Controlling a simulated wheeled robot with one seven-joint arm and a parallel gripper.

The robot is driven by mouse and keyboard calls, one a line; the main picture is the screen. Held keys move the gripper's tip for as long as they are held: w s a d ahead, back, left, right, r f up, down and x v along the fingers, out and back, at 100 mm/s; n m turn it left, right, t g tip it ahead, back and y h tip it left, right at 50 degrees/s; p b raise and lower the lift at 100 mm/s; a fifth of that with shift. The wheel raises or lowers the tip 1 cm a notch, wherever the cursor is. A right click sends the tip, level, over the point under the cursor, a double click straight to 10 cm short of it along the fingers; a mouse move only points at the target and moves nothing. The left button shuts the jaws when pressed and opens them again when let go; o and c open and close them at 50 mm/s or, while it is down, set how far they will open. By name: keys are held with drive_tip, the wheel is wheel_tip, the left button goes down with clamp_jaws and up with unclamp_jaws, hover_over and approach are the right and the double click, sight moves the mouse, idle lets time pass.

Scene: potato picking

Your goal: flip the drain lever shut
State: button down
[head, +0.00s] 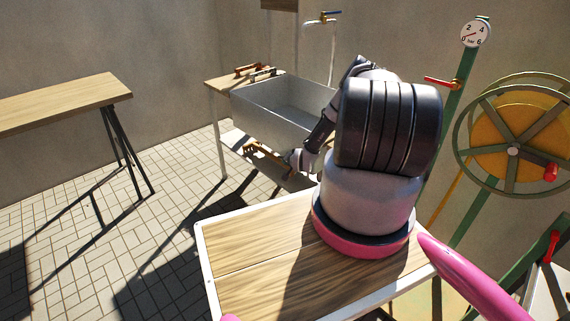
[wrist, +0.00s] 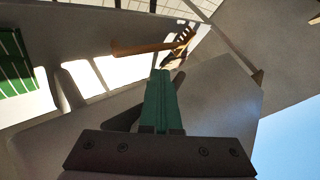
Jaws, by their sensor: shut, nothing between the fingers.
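The grey metal sink basin (head: 262,107) stands against the back wall. My arm reaches down past its right front side, and my gripper (head: 294,160) is low by its front, small and partly hidden in the head view. In the wrist view the green fingers of my gripper (wrist: 161,74) are together, with nothing between them. A grey sloping surface lies behind them, and dark shapes show close beside the fingers. I cannot tell whether one of these is the drain lever; I cannot make the lever out for sure in either view.
A wooden-handled tool (wrist: 147,47) lies beyond the fingertips. A tap (head: 325,17) is on the wall above the sink. A red-handled valve (head: 441,83), a gauge (head: 476,33) and a large wheel (head: 512,150) stand to the right. A wooden table (head: 65,100) is at left; the tiled floor between is clear.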

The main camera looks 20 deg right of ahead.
drive_tip(key=shift+w+d+r, duration=0.2)
drive_tip(key=shift+d+r, duration=0.05)
drive_tip(key=shift+d, duration=0.5)
drive_tip(key=s+f, duration=0.5)
drive_tip(key=s, duration=0.6)
drive_tip(key=shift+s+f, duration=0.15)
drive_tip(key=shift+f, duration=0.05)
